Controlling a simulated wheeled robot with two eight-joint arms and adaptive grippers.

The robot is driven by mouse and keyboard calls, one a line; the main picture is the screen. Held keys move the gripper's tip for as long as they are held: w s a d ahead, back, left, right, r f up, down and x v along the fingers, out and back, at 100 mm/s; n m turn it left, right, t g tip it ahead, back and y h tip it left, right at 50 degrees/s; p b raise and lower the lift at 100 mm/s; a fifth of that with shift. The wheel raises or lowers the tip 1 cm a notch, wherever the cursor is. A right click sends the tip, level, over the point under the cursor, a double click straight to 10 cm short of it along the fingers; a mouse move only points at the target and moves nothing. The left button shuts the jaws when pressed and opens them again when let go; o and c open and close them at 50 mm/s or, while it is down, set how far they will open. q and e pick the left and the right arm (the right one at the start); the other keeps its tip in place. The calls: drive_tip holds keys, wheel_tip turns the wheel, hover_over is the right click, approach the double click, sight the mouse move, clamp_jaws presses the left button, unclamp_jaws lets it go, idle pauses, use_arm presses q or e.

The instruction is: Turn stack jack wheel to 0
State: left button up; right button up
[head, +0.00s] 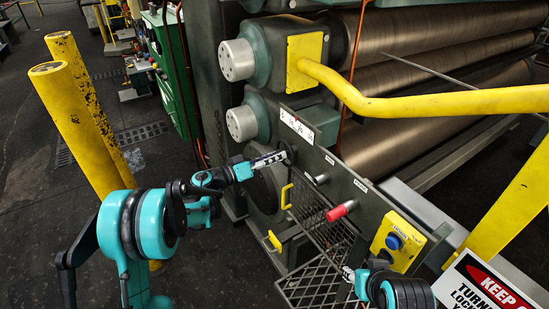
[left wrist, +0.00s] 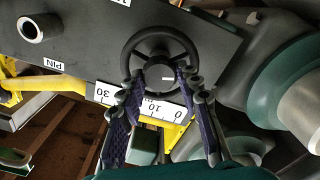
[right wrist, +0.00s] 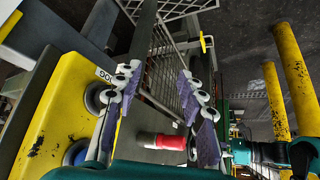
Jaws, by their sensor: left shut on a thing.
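The jack wheel (left wrist: 161,36) is a black handwheel on the dark panel, seen face-on in the left wrist view. A short white mark shows on its hub. A white scale plate (left wrist: 148,102) with 30, 10 and 0 lies by the wheel, partly hidden by the fingers; it also shows in the head view (head: 297,126). My left gripper (left wrist: 158,78) is shut on the wheel, its fingers on either side of the hub. In the head view it (head: 283,157) hides most of the wheel. My right gripper (right wrist: 158,72) is open and empty, low before the panel.
A red-handled knob (head: 341,211), a metal pin (head: 317,180) and a yellow box with a blue button (head: 394,242) sit on the panel. A yellow rail (head: 430,104) crosses in front of the rollers. Yellow posts (head: 85,110) stand at left.

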use_arm(q)
drive_tip(key=shift+m, duration=1)
drive_tip(key=o, duration=1.2)
drive_tip(key=shift+c, duration=0.2)
drive_tip(key=v, duration=1.2)
